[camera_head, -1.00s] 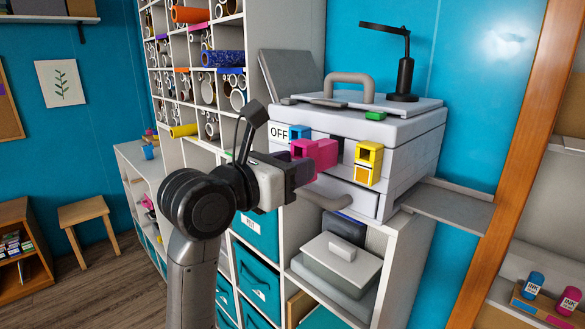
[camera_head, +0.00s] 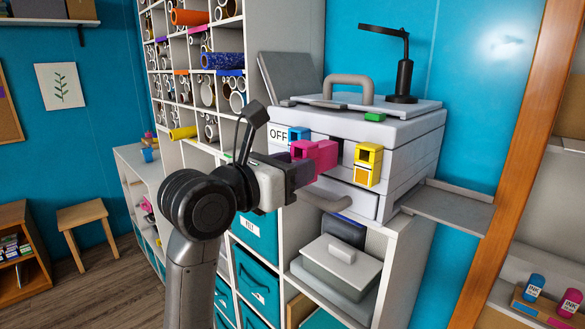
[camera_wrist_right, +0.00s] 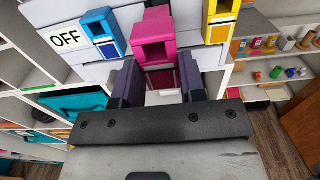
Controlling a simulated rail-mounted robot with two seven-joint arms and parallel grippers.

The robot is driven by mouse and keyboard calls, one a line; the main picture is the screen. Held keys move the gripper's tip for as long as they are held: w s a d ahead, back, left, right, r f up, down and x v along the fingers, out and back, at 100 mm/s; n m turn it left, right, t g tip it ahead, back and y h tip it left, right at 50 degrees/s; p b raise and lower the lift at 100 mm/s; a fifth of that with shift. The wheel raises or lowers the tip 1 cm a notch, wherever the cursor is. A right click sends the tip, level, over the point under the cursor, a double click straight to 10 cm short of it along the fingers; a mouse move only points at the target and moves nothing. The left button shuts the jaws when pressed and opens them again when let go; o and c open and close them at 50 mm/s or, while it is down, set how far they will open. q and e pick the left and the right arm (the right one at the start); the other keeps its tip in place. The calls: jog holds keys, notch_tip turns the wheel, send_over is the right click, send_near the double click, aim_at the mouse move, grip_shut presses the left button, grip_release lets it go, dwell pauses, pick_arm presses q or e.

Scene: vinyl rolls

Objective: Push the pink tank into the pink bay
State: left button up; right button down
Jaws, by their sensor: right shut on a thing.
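The pink tank (camera_head: 318,153) stands out from the front of the white printer (camera_head: 400,150), between the blue and yellow tanks. My right gripper (camera_head: 300,178) is shut on it from the left side of the head view. In the right wrist view the tank (camera_wrist_right: 154,38) shows ahead of the two dark fingers (camera_wrist_right: 160,85). A dark opening (camera_head: 337,150) shows at the tank's far end, left of the yellow tank. It looks like the bay, but its colour and how far the tank sits in it cannot be seen. My left gripper is not in view.
The blue tank (camera_head: 298,133) and yellow tank (camera_head: 368,164) sit close on either side. An "OFF" label (camera_wrist_right: 66,40) is left of the blue one. A grey side shelf (camera_head: 447,207) is at the right.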

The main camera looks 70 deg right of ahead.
aim_at(318, 158)
jog(key=shift+s+d, duration=0.1)
jog(key=shift+d, duration=0.2)
jog(key=shift+s+d, duration=0.1)
jog(key=shift+d, duration=0.15)
dwell(0.4)
jog(key=shift+s+d+b, duration=0.15)
jog(key=shift+d+b, duration=0.15)
jog(key=shift+d, duration=0.15)
dwell(0.4)
jog(key=shift+s+d, duration=0.25)
jog(key=shift+d, duration=0.25)
jog(key=shift+s+d, duration=0.1)
jog(key=shift+d, duration=0.3)
dwell(0.5)
jog(key=shift+s+d, duration=0.2)
jog(key=shift+d, duration=0.3)
jog(key=shift+s+d+b, duration=0.1)
jog(key=shift+d+b, duration=0.1)
jog(key=shift+b, duration=0.1)
dwell(0.4)
jog(key=shift+s+d, duration=0.1)
jog(key=shift+d, duration=0.15)
